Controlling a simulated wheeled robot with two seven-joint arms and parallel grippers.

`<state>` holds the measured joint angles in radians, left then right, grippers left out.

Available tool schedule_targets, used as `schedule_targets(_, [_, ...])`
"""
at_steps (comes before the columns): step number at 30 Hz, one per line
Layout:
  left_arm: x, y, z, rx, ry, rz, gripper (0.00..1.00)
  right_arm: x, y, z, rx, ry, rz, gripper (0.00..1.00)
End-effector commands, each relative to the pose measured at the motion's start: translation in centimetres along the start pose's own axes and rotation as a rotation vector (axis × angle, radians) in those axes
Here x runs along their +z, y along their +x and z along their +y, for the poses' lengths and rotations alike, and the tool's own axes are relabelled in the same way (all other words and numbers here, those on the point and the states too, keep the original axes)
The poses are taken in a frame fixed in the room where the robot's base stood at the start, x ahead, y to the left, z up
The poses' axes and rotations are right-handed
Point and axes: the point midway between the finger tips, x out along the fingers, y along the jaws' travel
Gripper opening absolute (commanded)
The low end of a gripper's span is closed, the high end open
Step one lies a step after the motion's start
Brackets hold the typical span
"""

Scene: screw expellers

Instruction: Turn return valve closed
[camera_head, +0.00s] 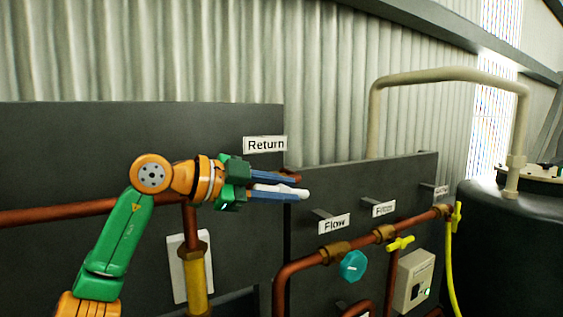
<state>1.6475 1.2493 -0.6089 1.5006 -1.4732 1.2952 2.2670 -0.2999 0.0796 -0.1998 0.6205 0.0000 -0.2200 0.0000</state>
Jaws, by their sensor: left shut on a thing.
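The white "Return" sign (265,145) is fixed to the dark panel. Just below it, my left gripper (288,187) points right, with its two blue fingers one above the other. A pale, long piece (292,191) lies between the fingers, and they are shut on it. It seems to be the return valve's handle; its far end shows past the fingertips. The valve body is mostly hidden behind the gripper, with only a bit of copper showing at the upper fingertip. My right gripper is not in view.
Right of the gripper, copper pipes (302,264) carry a teal round valve (353,265) below the "Flow" sign (334,224) and yellow valve handles (400,244). A pale switch box (413,280) and a dark tank (510,240) stand farther right. A copper pipe (60,213) runs behind my left arm.

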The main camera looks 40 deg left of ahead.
Motion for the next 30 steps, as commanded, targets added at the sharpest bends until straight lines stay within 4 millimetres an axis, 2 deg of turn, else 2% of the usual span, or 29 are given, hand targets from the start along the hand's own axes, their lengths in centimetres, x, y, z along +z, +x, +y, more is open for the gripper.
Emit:
schedule_targets(1, [-0.6, -0.1, -0.5, 0.035, -0.002, -0.031, 0.0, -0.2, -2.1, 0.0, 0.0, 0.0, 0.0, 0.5])
schedule_targets(6, [-0.3, 0.0, -0.2, 0.119, -0.002, -0.112, 0.0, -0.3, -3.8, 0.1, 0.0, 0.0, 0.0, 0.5])
schedule_targets(18, [0.2, 0.2, 0.3, 0.245, -0.002, -0.241, 0.0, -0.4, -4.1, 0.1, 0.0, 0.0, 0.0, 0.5])
schedule_targets(30, [0.4, 0.3, 0.5, 0.27, -0.002, -0.266, 0.0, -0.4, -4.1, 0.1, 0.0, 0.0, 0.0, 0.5])
